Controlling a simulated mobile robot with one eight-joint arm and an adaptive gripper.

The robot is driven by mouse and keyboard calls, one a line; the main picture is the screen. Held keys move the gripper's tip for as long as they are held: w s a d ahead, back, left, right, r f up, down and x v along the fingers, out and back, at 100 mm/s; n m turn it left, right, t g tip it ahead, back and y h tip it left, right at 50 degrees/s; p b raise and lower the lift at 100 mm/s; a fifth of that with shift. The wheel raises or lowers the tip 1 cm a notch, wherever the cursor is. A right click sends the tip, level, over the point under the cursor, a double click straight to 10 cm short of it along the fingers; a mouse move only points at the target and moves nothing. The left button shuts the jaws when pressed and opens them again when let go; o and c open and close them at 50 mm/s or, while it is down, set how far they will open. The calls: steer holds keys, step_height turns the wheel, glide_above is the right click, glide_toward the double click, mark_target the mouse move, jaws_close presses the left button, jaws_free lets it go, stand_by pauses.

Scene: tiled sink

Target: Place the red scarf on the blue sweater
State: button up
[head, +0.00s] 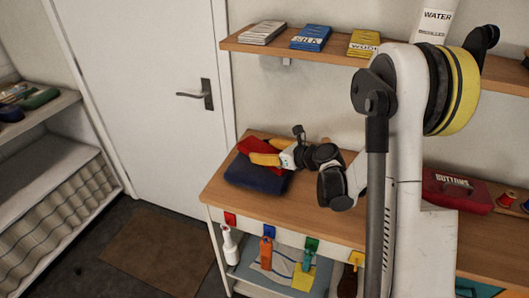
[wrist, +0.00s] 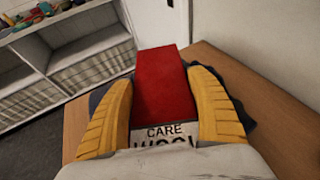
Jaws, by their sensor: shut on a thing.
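The red scarf (head: 257,145) is a folded red bundle, over the blue sweater in the head view. In the wrist view the scarf (wrist: 160,72) lies between my yellow fingers, with a white care label at its near end. My gripper (head: 264,158) is shut on the scarf. The dark blue sweater (head: 256,178) lies folded on the left end of the wooden tabletop. Its edges show on both sides of my fingers in the wrist view (wrist: 245,112). I cannot tell whether the scarf touches the sweater.
The wooden tabletop (head: 260,216) is bare in front of the sweater. A red buttons box (head: 455,190) stands farther right. Bottles (head: 266,252) and coloured tags are below the front edge. A wall shelf (head: 275,47) with folded packets is above; a white door (head: 150,100) is behind.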

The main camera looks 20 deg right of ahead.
steer(key=shift+f, duration=0.1)
steer(key=o, duration=0.8)
steer(key=shift+f, duration=0.1)
steer(key=o, duration=0.4)
steer(key=shift+r, duration=0.2)
